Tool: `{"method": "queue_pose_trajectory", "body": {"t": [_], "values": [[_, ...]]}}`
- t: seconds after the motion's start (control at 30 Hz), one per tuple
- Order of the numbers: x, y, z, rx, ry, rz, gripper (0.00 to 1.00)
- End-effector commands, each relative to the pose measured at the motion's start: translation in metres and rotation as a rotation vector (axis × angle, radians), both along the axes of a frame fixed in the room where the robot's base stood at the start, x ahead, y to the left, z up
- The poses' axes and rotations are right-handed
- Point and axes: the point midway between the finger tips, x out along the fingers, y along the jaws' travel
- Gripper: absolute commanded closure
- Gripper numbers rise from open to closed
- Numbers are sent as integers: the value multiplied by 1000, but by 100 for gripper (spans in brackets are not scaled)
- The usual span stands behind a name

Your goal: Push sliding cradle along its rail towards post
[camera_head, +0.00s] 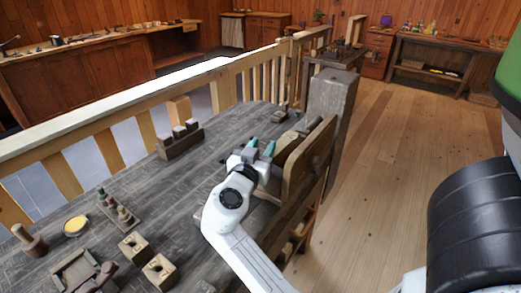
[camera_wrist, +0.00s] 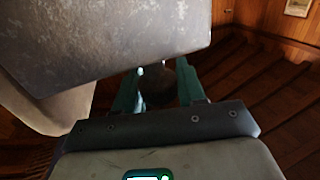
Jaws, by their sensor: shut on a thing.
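My gripper (camera_head: 262,149) is over the far right end of the grey workbench, beside an upright wooden board with rounded corners (camera_head: 309,160). In the wrist view its teal fingers (camera_wrist: 159,90) are shut on a dark rounded piece (camera_wrist: 158,84). I cannot tell whether this piece belongs to the sliding cradle. A wooden block with a pale top (camera_head: 289,138) lies just beyond the fingertips and may be the cradle. A thick grey wooden post (camera_head: 331,98) stands upright behind it. The rail cannot be made out; the board and my arm hide that area.
A large grey slab (camera_wrist: 110,35) hangs close over the fingers in the wrist view. On the workbench (camera_head: 195,175) are a rack of blocks (camera_head: 179,140), a stand with turned pegs (camera_head: 118,209) and two holed blocks (camera_head: 159,270). A railing (camera_head: 112,150) runs behind. The floor (camera_head: 400,150) at right is open.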

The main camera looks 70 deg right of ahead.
Motion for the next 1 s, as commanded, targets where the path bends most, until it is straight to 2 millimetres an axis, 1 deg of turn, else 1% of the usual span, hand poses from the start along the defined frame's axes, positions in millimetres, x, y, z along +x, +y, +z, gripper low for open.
{"method": "queue_pose_trajectory", "body": {"t": [0.03,0.23,0.47,0.57,0.67,1.0], "values": [[-1,0,1,0,0,-2,59],[0,0,0,0,0,-1,40],[0,1,0,0,0,0,40],[0,6,-1,0,0,0,40],[1,18,-1,-1,-1,3,40],[2,82,-2,0,-1,3,40]]}}
